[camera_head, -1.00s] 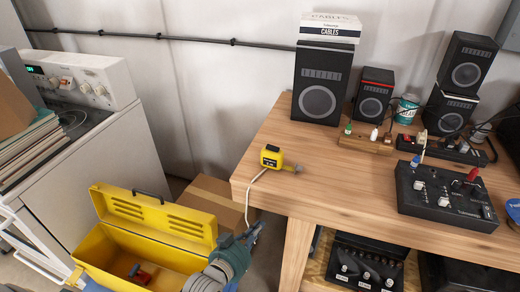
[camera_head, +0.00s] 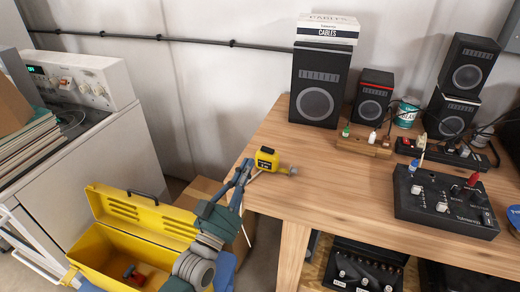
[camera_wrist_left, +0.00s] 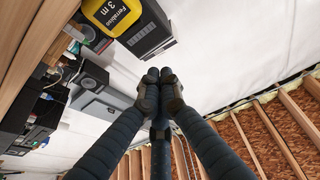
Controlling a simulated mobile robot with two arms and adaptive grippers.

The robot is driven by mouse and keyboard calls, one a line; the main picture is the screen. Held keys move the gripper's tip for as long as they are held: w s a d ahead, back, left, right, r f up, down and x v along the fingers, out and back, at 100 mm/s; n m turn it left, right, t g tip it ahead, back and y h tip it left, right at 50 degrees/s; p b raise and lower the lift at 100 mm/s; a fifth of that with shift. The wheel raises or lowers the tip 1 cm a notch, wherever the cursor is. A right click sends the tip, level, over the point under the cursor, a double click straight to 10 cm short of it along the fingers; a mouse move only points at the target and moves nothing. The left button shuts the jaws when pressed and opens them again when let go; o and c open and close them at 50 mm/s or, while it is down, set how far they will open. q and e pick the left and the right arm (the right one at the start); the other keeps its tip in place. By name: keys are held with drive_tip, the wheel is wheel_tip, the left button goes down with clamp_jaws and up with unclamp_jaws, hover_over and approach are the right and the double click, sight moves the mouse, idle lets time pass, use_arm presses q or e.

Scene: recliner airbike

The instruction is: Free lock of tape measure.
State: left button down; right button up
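The yellow and black tape measure (camera_head: 267,158) stands near the left end of the wooden workbench (camera_head: 315,190). A pale strip runs from it over the bench edge, partly behind my fingers. My left gripper (camera_head: 247,163) is just left of the tape measure, apart from it or barely beside it; the exact gap is unclear. In the left wrist view the tape measure (camera_wrist_left: 112,14) shows at the top edge, cut off, with its "3 m" label. There the left gripper's fingertips (camera_wrist_left: 160,80) are together with nothing seen between them. My right gripper is out of view.
An open yellow toolbox (camera_head: 105,255) and a cardboard box (camera_head: 200,188) are below, left of the bench. Speakers (camera_head: 318,85) stand at the bench's back, and a black control box (camera_head: 445,200) on its right. The bench middle is clear.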

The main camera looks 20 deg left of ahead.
use_arm(q)
wheel_tip(320, 180, up, 3)
drive_tip(key=p, duration=0.3)
hover_over(267, 150)
drive_tip(key=s+a, duration=0.1)
drive_tip(key=s, duration=0.2)
drive_tip(key=shift+w+a+f, duration=0.1)
drive_tip(key=shift+w+f, duration=0.1)
drive_tip(key=shift+f, duration=0.75)
drive_tip(key=shift+w+a+f, duration=0.1)
drive_tip(key=shift+w+f, duration=0.05)
drive_tip(key=shift+f, duration=0.8)
